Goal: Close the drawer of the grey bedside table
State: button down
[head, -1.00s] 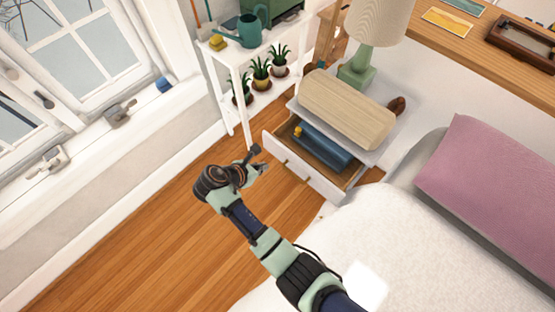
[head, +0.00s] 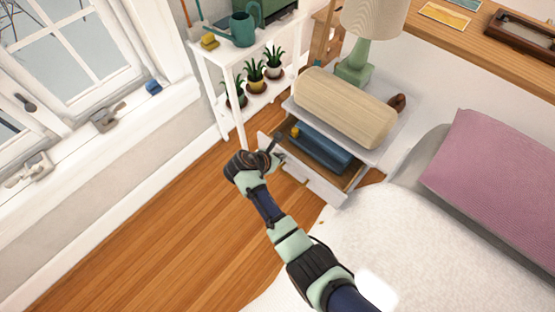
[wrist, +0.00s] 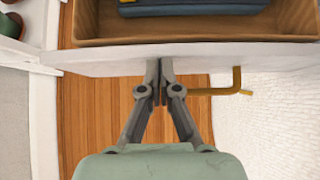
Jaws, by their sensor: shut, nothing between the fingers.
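The grey bedside table (head: 385,143) stands between the white shelf and the bed. Its drawer is pulled out, with its white front (head: 318,182) facing the floor area; it also shows in the wrist view (wrist: 240,56). A blue object (head: 322,146) and a small yellow item (head: 295,131) lie inside the drawer. My gripper (wrist: 160,66) is shut and empty, its fingertips at the drawer front, seemingly touching it, left of the brass handle (wrist: 236,82). In the head view my gripper (head: 277,147) is at the left part of the drawer front.
A beige bolster-like object (head: 345,107) and a green lamp (head: 355,67) are on the table top. A white shelf (head: 226,103) with potted plants stands close left. The bed (head: 390,230) is close on the right. Wooden floor (head: 170,235) is clear in front.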

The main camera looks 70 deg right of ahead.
jog(key=s+d+p, duration=0.1)
jog(key=s+d, duration=0.3)
jog(key=d, duration=0.7)
jog(key=shift+d, duration=0.3)
